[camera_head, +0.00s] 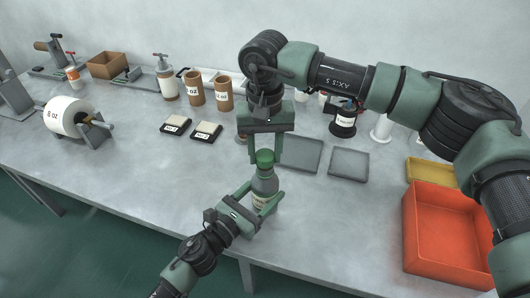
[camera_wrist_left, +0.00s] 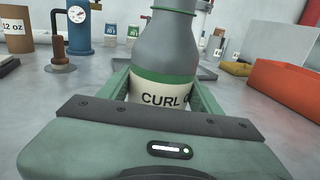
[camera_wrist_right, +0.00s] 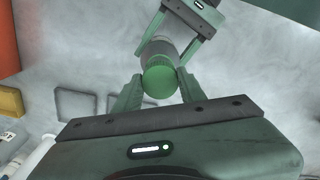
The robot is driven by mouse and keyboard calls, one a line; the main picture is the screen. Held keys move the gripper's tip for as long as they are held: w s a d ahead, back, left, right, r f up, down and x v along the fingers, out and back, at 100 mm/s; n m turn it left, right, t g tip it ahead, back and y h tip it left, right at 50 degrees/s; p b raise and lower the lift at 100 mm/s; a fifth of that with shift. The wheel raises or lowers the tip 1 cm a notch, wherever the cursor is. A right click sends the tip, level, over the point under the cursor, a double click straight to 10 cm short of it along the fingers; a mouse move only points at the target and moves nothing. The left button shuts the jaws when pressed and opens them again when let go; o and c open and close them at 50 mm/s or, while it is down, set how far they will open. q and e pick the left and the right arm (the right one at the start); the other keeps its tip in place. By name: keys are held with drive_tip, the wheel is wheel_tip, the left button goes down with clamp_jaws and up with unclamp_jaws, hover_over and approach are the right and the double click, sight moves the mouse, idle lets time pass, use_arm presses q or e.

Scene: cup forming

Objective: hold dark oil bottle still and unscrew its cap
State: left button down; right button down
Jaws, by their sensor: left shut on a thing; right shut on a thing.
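The dark oil bottle (camera_head: 264,184) stands upright near the front edge of the table, grey with a green cap (camera_head: 265,157) and a cream label. In the left wrist view the bottle (camera_wrist_left: 172,45) fills the middle, its label reading "CURL". My left gripper (camera_head: 268,204) is shut on the bottle's body from the front, low down. My right gripper (camera_head: 266,155) comes from above, pointing down, and its fingers are shut on the green cap. In the right wrist view the cap (camera_wrist_right: 159,82) sits between the fingertips, with the left gripper beyond it. The cap's threads are hidden.
An orange-red bin (camera_head: 446,238) and a yellow tray (camera_head: 430,172) stand at the right.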

sight(265, 155)
drive_tip(key=shift+r, duration=1.85)
use_arm(q)
drive_tip(key=shift+c, duration=1.2)
unclamp_jaws()
